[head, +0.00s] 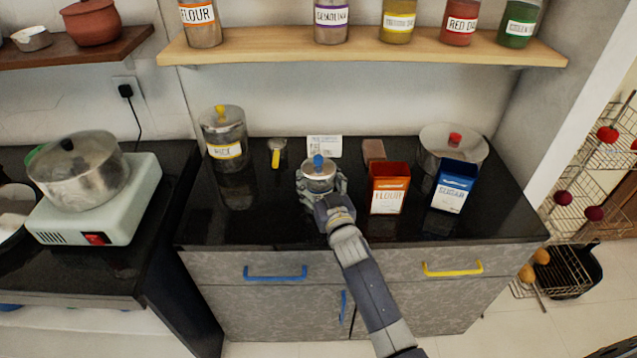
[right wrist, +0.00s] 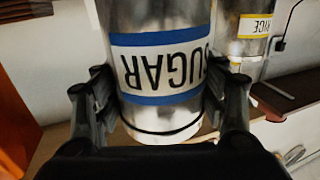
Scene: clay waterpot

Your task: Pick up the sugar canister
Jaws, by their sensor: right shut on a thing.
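The sugar canister (head: 318,174) is a shiny metal jar with a blue knob on its lid, at the middle of the black counter in the head view. In the right wrist view its blue-edged label reads SUGAR upside down, and the canister (right wrist: 165,65) fills the middle. My right gripper (head: 321,190) is shut around its sides, with one finger on each side in the right wrist view (right wrist: 162,110). I cannot tell whether the canister's base touches the counter. My left gripper is not in view.
A rice canister (head: 226,140) with a yellow knob stands left on the counter (head: 290,228). A red flour box (head: 388,190), a blue sugar box (head: 454,188) and a lidded pot (head: 440,140) stand right. A shelf (head: 360,52) with jars runs above.

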